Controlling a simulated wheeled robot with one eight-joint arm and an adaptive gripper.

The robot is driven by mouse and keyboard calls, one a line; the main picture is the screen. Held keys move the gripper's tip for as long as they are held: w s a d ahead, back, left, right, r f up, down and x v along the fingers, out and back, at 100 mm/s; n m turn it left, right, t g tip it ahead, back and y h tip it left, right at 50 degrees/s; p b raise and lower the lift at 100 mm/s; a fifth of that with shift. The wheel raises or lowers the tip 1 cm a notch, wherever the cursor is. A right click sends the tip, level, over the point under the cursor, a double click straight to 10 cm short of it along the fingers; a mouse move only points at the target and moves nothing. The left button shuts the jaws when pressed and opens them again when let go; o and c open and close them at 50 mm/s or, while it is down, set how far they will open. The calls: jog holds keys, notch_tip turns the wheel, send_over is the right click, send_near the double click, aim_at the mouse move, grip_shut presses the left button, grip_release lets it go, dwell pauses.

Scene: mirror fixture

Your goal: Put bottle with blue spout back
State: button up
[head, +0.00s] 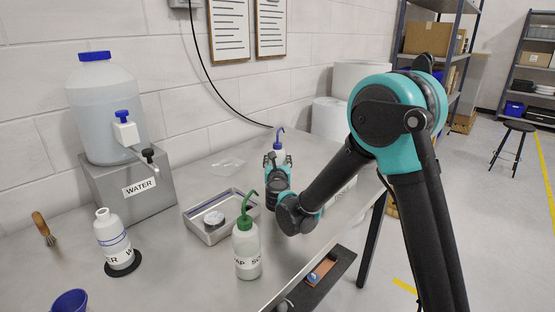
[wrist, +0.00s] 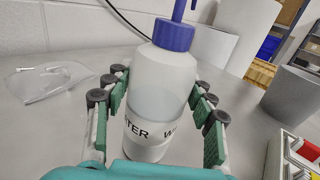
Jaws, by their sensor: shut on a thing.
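The bottle with the blue spout (head: 279,154) is at the far part of the metal bench. In the wrist view the bottle (wrist: 163,82) is translucent white with a blue collar, a WATER label and liquid inside, and is close to upright. My gripper (head: 278,168) is shut on it, with a finger on each side of the body in the wrist view (wrist: 160,90).
A green-spouted bottle (head: 246,252) stands near the front edge, beside a metal tray (head: 190,219). An open white bottle (head: 113,238) stands on a black round mat (head: 135,267) near the water tank (head: 105,110). White rolls (head: 330,115) stand behind.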

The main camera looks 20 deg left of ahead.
jog(key=o, duration=0.8)
jog(key=v, duration=1.2)
jog(key=shift+d+r, duration=0.1)
